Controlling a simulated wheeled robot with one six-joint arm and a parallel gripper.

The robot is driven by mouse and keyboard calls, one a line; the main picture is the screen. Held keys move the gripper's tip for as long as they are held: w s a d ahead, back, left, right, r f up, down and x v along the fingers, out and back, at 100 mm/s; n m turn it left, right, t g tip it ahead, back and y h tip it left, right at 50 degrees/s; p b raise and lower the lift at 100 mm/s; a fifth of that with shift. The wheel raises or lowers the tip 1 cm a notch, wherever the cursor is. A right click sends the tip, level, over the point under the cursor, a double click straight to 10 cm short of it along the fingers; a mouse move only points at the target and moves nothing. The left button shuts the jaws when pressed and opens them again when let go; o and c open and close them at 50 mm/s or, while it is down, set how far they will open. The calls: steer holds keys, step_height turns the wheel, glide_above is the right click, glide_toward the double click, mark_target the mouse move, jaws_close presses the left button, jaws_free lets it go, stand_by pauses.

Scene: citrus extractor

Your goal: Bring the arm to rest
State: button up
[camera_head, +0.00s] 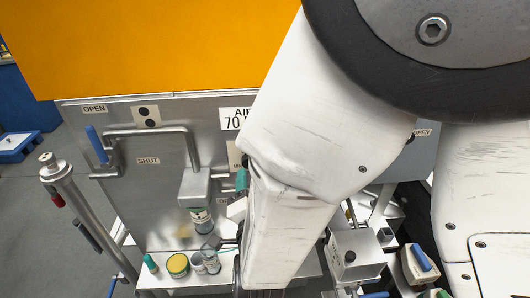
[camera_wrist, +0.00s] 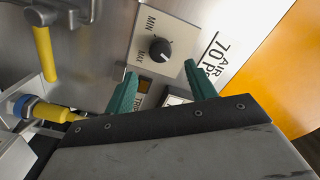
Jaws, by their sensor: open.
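My gripper (camera_wrist: 160,72) shows in the wrist view with its two green fingers spread apart and nothing between them. The fingers point toward a steel panel with a black dial (camera_wrist: 160,50) marked MIN and MAX. The dial lies just beyond the fingertips in the picture; I cannot tell the gap in depth. In the head view my white arm reaches down across the middle and right and hides much of the machine. A green finger (camera_head: 242,180) shows beside the arm, in front of the panel; the rest of the gripper is mostly hidden.
An orange cover (camera_head: 150,45) sits above the steel panel. A lever with a blue grip (camera_head: 96,144) stands at the OPEN label. Small jars, including a yellow-green one (camera_head: 178,265), stand on a shelf below. A steel post (camera_head: 85,215) rises at left, with open floor beyond.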

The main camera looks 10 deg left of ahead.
steer(key=s+f+n+g, duration=0.7)
steer(key=f+n+g, duration=0.15)
steer(key=g, duration=0.35)
steer(key=s+d+r+g+h, duration=0.1)
steer(key=s+d+r, duration=0.2)
steer(key=d+r, duration=0.4)
steer(key=s+d+r+g+h, duration=0.1)
steer(key=d+r, duration=0.7)
steer(key=d, duration=1)
steer(key=s+d+r+g+h, duration=0.2)
steer(key=s+d+r, duration=0.3)
steer(key=d, duration=0.7)
step_height(320, 180, up, 2)
steer(key=shift+s+d+r+h, duration=0.2)
steer(key=shift+s+d+h, duration=0.1)
steer(key=shift+s+d, duration=0.05)
